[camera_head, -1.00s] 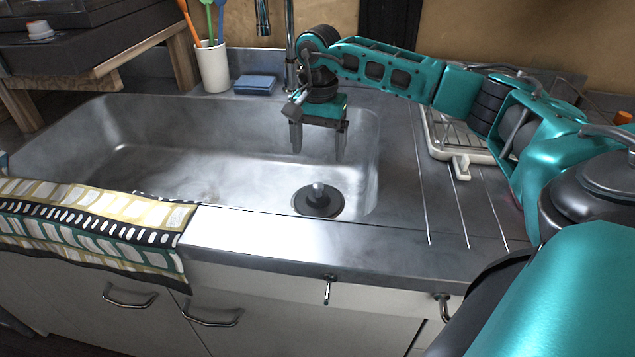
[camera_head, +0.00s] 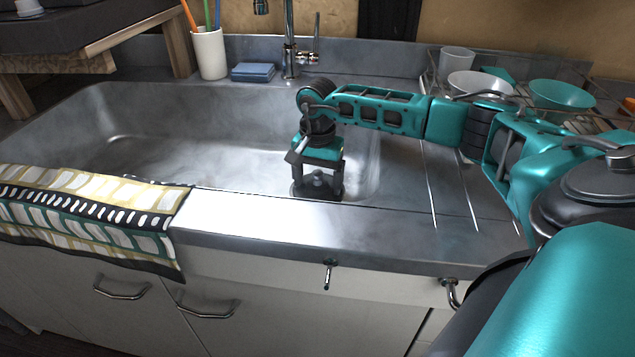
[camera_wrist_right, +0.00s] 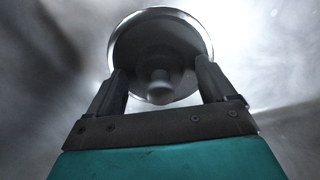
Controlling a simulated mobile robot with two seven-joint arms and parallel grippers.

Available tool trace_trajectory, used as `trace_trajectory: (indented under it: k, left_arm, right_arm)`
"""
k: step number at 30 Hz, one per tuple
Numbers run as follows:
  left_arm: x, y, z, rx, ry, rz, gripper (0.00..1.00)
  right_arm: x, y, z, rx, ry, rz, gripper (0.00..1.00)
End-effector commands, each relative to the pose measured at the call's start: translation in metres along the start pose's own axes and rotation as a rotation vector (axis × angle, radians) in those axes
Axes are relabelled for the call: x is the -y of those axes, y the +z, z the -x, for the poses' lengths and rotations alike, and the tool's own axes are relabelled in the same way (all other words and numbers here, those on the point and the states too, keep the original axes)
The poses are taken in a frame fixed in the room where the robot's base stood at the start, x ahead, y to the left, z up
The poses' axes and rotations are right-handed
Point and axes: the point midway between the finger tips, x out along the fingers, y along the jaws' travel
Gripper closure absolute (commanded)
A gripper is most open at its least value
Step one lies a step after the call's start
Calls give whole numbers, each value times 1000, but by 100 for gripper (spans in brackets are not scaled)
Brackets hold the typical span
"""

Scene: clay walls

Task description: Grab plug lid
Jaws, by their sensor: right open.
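The plug lid (camera_head: 318,181) is a dark round disc with a small knob on top, at the right end of the sink basin floor. It also shows in the right wrist view (camera_wrist_right: 160,50), with its pale knob (camera_wrist_right: 160,88) between my fingers. My right gripper (camera_head: 317,191) is down in the sink over the lid. Its fingers are open, one on each side of the knob and apart from it. The right gripper also shows in the wrist view (camera_wrist_right: 162,82). My left gripper is not in view.
The steel sink (camera_head: 200,106) has a faucet (camera_head: 290,45) behind it. A patterned towel (camera_head: 90,220) hangs over the front edge at left. A blue sponge (camera_head: 253,72) and a utensil cup (camera_head: 209,54) stand behind. A dish rack with bowls (camera_head: 561,94) is at right.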

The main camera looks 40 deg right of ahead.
Motion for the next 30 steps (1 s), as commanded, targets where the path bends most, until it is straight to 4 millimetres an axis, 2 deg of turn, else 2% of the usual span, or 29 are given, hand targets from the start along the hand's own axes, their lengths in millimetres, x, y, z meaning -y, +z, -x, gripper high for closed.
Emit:
trace_trajectory:
  k: [6,25,30]
  left_arm:
    - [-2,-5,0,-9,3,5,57]
    - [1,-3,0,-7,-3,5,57]
    - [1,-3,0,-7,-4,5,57]
  right_arm:
    - [0,0,-1,0,-1,1,18]
    - [0,0,0,0,-1,0,78]
    - [0,0,0,-1,-2,0,80]
